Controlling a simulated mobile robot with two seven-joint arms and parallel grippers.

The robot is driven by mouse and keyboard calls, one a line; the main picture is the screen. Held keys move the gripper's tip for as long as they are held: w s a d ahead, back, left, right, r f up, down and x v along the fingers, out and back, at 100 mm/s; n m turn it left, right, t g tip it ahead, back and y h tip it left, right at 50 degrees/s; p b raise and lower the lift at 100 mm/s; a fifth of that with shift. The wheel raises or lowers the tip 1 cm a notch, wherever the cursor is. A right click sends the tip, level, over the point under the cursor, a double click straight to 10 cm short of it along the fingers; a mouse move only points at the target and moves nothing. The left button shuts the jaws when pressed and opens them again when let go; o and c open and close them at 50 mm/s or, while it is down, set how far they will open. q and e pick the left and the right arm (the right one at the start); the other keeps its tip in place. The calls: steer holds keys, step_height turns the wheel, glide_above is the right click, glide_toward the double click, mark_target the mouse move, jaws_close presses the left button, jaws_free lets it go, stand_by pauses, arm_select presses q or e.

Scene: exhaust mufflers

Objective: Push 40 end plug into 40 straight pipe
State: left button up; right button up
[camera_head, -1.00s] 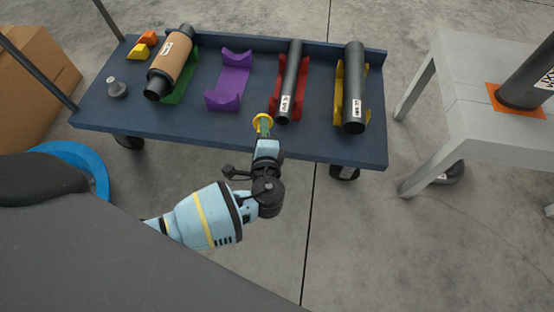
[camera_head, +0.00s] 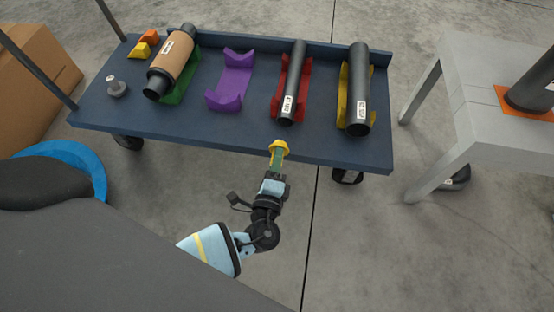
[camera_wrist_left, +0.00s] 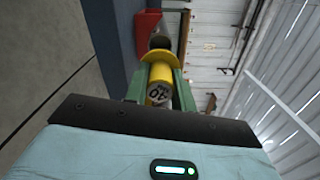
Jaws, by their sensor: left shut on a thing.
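The yellow 40 end plug (camera_head: 279,148) is held in my left gripper (camera_head: 277,160), in front of the table's front edge. The left wrist view shows the plug (camera_wrist_left: 160,72) between the green fingers (camera_wrist_left: 157,88), with a number on its near end and its flange facing the pipe. The 40 straight pipe, seemingly the narrow black one (camera_head: 293,85), lies in a red holder (camera_head: 306,92) on the table. Its open end (camera_wrist_left: 159,41) shows beyond the plug in the wrist view. Plug and pipe are apart in the head view. My right gripper is not in view.
A wider black pipe (camera_head: 358,85) lies in a yellow holder (camera_head: 342,95). A purple holder (camera_head: 232,80) is empty. A brown muffler (camera_head: 172,62), a grey plug (camera_head: 117,87) and orange and yellow blocks are further left. A grey table (camera_head: 480,130) stands at right.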

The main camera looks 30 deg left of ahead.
mark_target(280, 141)
arm_select(q)
steer(key=shift+b+x, duration=0.7)
steer(key=shift+x, duration=1.9)
steer(key=shift+w, duration=0.2)
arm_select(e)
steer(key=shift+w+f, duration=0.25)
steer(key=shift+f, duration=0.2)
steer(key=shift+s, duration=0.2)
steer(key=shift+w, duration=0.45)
arm_select(q)
steer(key=shift+w+a, duration=0.1)
steer(key=shift+w, duration=0.1)
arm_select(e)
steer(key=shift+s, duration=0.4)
arm_select(q)
steer(key=shift+w+a, duration=0.1)
steer(key=shift+w, duration=0.25)
steer(key=shift+w+a, duration=0.15)
steer(key=shift+w, duration=0.3)
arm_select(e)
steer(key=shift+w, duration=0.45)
